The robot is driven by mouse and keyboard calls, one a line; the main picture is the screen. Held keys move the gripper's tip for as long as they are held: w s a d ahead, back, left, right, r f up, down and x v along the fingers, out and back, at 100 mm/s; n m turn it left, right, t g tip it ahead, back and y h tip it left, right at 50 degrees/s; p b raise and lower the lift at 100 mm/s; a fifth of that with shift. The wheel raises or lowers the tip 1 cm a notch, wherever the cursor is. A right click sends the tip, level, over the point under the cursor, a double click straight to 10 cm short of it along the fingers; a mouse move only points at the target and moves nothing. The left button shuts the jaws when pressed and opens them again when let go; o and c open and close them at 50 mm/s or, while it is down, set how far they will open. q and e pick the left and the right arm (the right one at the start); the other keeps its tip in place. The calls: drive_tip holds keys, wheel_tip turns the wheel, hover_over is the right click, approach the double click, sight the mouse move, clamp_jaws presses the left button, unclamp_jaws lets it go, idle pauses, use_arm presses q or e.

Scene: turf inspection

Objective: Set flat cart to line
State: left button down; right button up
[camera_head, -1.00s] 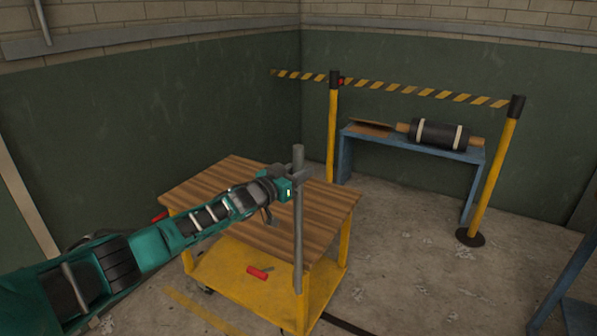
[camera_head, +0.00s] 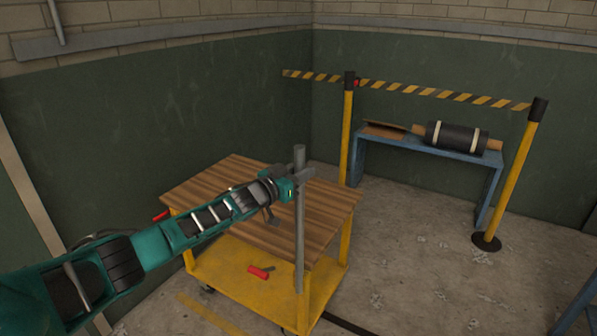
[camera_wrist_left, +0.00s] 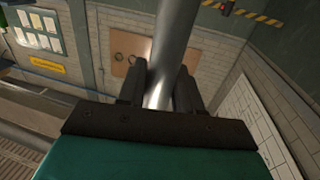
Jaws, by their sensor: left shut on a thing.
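The flat cart has a brown plank top (camera_head: 225,185) and a yellow lower shelf (camera_head: 225,272), with wheels below. An upright grey post (camera_head: 299,235) stands at its near side and reaches above the top. My left gripper (camera_head: 296,177) is shut on this post near its upper end. In the left wrist view the grey post (camera_wrist_left: 172,45) runs between the two dark fingers (camera_wrist_left: 160,90). A yellow line (camera_head: 207,312) lies on the floor in front of the cart, partly cut off by the picture edge. My right gripper is out of view.
A red-handled tool (camera_head: 259,272) lies on the lower shelf. Behind the cart, yellow posts (camera_head: 508,175) carry a striped barrier (camera_head: 440,93) before a blue bench (camera_head: 410,146) with a black roll (camera_head: 455,137). Concrete floor right of the cart is largely clear.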

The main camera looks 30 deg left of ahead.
use_arm(q)
drive_tip(key=shift+a+r, duration=0.2)
drive_tip(key=shift+a, duration=0.1)
drive_tip(key=c, duration=0.9)
unclamp_jaws()
drive_tip(key=shift+a+f, duration=0.1)
drive_tip(key=shift+s, duration=0.1)
drive_tip(key=shift+s+f, duration=0.1)
drive_tip(key=shift+s, duration=0.2)
drive_tip(key=p+v, duration=0.1)
drive_tip(key=v, duration=1.1)
